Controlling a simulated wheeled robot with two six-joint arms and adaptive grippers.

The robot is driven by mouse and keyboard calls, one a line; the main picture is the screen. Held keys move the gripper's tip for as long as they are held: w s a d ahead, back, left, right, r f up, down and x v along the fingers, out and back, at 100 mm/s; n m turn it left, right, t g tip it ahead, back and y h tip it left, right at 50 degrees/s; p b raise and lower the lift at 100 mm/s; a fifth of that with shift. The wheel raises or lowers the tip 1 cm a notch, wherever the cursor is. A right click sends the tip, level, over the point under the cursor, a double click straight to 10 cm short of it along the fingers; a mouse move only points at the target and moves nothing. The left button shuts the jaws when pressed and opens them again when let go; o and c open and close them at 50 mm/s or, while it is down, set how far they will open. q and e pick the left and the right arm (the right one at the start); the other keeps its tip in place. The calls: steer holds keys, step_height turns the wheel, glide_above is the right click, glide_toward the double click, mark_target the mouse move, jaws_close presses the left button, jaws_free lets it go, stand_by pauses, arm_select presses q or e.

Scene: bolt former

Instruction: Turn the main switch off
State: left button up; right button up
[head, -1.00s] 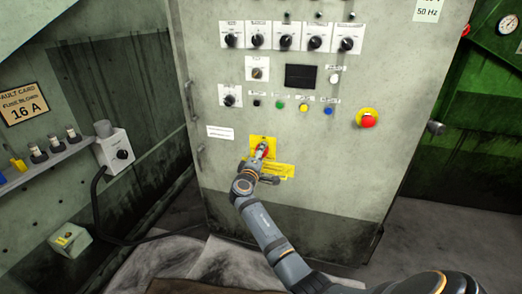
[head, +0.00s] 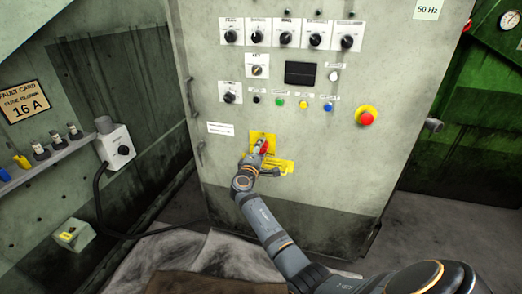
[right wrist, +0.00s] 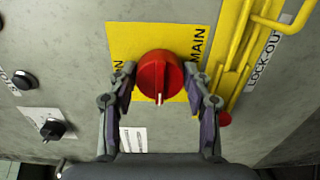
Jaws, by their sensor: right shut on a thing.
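The main switch is a red round knob (right wrist: 158,72) on a yellow plate (right wrist: 118,40) marked "MAIN". Its white mark points to the bottom of the right wrist view. My right gripper (right wrist: 160,70) has one finger on each side of the knob and is shut on it. In the head view the red knob (head: 265,146) shows partly behind my right gripper (head: 257,155), low on the cabinet front. My left gripper is in neither current view.
A yellow lock-out bracket (right wrist: 240,45) sits close beside the plate. The grey cabinet (head: 330,165) carries selector knobs, coloured buttons and a red emergency stop (head: 367,117) above right. A wall box (head: 116,147) with a cable stands at the left. A dark sheet lies on the floor.

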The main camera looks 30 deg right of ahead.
steer(key=o, duration=1.1)
steer(key=shift+o, duration=0.2)
steer(key=shift+a, duration=0.1)
steer(key=v, duration=1.2)
